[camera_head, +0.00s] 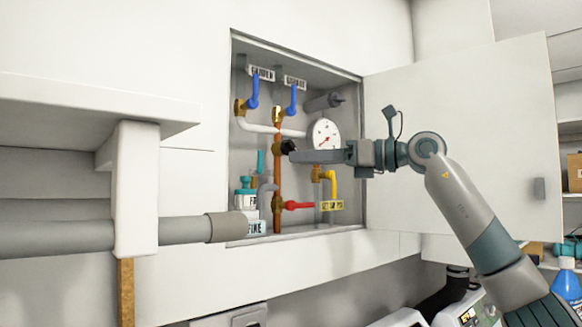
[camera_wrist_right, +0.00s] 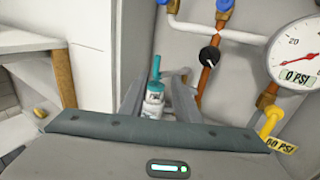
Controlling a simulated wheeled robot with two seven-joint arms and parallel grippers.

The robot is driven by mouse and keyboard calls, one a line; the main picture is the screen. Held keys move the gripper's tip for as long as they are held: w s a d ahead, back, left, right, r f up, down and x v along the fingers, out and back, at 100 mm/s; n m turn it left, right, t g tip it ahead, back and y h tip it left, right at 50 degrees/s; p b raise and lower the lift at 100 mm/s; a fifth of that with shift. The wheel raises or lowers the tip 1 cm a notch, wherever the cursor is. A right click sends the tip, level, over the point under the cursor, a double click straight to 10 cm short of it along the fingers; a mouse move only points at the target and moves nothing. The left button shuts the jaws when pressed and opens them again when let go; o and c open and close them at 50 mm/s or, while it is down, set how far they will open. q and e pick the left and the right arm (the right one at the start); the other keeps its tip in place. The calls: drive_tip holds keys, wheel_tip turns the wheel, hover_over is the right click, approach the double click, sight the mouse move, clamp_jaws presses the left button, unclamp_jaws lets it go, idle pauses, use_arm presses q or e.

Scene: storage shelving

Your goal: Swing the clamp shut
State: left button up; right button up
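No part is plainly marked as the clamp. In the head view a teal upright lever (camera_head: 261,162) stands at the lower left of the wall cabinet, beside grey pipework; it could be the clamp, but I cannot tell. My right gripper (camera_head: 293,157) reaches into the cabinet from the right, in front of the copper pipe and near a black knob (camera_head: 289,146). In the right wrist view its fingers (camera_wrist_right: 156,88) are apart, with nothing held. Between them, farther off, show the teal lever (camera_wrist_right: 155,68) and a white-and-teal bottle (camera_wrist_right: 153,100). My left gripper is out of view.
A white shelf (camera_head: 90,110) juts out at the left.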

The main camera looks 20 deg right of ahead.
drive_tip(key=shift+s+d, duration=0.3)
drive_tip(key=shift+c, duration=0.9)
drive_tip(key=c, duration=0.5)
clamp_jaws()
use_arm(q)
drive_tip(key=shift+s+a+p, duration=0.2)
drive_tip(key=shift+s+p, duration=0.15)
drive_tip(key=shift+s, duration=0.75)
use_arm(e)
drive_tip(key=s+d+n+t+h, duration=0.1)
drive_tip(key=n, duration=0.3)
drive_tip(key=s+n+t+h, duration=0.1)
drive_tip(key=s+n+h, duration=0.1)
drive_tip(key=n, duration=0.3)
drive_tip(key=s+d+n+t+h, duration=0.1)
drive_tip(key=s+n, duration=0.1)
drive_tip(key=n, duration=0.3)
drive_tip(key=shift+s+d+r+t, duration=0.15)
drive_tip(key=shift+d+r+t, duration=0.05)
drive_tip(key=shift+d+t, duration=0.1)
